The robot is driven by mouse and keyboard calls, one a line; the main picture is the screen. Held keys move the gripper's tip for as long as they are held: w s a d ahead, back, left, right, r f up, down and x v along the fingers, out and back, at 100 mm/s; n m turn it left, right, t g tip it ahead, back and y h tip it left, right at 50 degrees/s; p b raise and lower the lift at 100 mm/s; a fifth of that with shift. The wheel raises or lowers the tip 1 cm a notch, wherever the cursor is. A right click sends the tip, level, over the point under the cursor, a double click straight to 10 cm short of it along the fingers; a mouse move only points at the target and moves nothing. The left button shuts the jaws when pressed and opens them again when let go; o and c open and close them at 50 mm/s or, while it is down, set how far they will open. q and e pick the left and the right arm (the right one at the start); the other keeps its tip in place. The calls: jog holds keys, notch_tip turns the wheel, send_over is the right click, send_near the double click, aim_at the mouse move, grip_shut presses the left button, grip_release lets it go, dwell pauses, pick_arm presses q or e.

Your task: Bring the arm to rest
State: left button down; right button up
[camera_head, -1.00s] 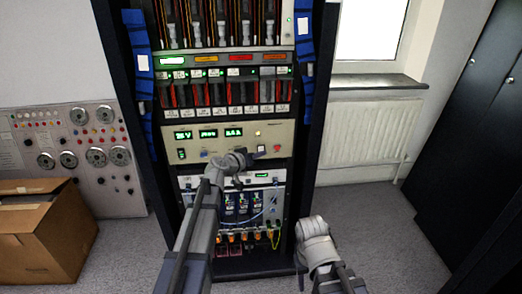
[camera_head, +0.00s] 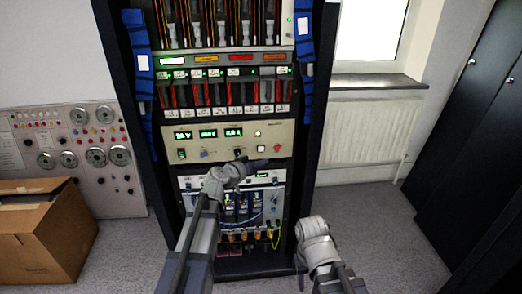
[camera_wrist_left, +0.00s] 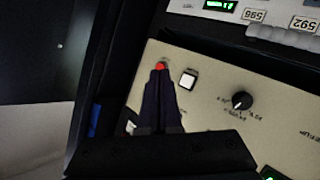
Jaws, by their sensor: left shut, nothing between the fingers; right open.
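My left gripper (camera_head: 264,163) is in front of the lower right part of the beige control panel (camera_head: 215,157) in the rack. Its fingers are shut with nothing between them. In the left wrist view the dark fingertips (camera_wrist_left: 160,72) lie in line with a round red button (camera_wrist_left: 161,66); I cannot tell whether they touch it. The red button also shows in the head view (camera_head: 277,147). A white square button (camera_wrist_left: 188,79) and a black knob (camera_wrist_left: 241,100) sit beside it. My right gripper (camera_head: 301,276) hangs low at the right of the rack, open and mostly hidden.
The panel has green lit displays (camera_head: 207,134). Cabled modules (camera_head: 243,205) sit below it. A cardboard box (camera_head: 45,235) and a grey instrument panel (camera_head: 75,145) stand at the left. A radiator (camera_head: 365,132) is at the right, with clear floor before it.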

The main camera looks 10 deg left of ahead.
pick_arm(q)
jog(key=s+d+r+m+g+p, duration=0.1)
jog(key=s+d+m+g+p, duration=0.3)
jog(key=s+d+g+p, duration=0.55)
jog(key=s+a+r+g+y+p, duration=0.1)
jog(key=s+y+p, duration=0.3)
jog(key=s, duration=0.7)
jog(key=s+a+r+g+y+p, duration=0.1)
jog(key=s+p, duration=0.5)
jog(key=s, duration=0.6)
jog(key=r+g+y, duration=0.1)
jog(key=g+y, duration=0.1)
jog(key=y, duration=0.1)
jog(key=shift+r, duration=0.35)
